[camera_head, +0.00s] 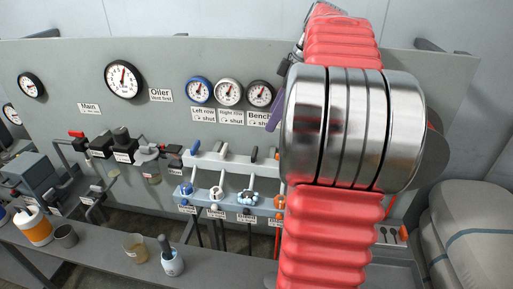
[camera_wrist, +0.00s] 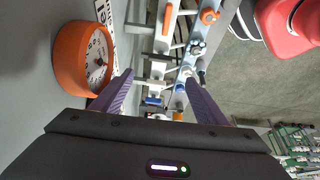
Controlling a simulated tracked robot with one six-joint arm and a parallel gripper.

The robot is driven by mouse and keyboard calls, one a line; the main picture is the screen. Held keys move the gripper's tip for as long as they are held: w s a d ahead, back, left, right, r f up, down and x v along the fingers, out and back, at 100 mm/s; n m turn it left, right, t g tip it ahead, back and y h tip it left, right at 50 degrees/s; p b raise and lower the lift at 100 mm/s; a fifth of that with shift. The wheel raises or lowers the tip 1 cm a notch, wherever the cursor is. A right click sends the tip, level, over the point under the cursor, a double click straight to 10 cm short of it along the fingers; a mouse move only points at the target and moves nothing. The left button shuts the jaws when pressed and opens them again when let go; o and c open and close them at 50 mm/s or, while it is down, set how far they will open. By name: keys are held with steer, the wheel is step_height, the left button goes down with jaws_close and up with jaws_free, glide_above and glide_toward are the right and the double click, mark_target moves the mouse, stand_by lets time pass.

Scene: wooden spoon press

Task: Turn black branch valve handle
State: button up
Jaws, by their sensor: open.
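The black branch valve handle (camera_head: 254,154) is a small dark-tipped lever on the grey manifold (camera_head: 235,163) in the head view, between a white lever and an orange one. It points up, tilted slightly. In the wrist view the levers lie sideways, and I cannot clearly pick out the black one. My gripper (camera_wrist: 157,78) is open and empty, its two purple fingers spread with the manifold levers beyond them. It appears apart from the levers. In the head view my arm hides most of it; a purple finger (camera_head: 275,110) shows beside the arm.
A row of coloured knobs, including a blue knob (camera_head: 186,188), sits below the levers. An orange gauge (camera_wrist: 84,58) is close to my left finger in the wrist view. A bench (camera_head: 100,250) holds a beaker (camera_head: 136,247) and other vessels. Grey sacks (camera_head: 470,230) are at right.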

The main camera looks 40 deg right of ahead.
mark_target(255, 151)
steer(key=x, duration=1.3)
steer(key=shift+a+f, duration=0.1)
steer(key=shift+f, duration=0.15)
steer(key=shift+c, duration=0.5)
steer(key=c, duration=1)
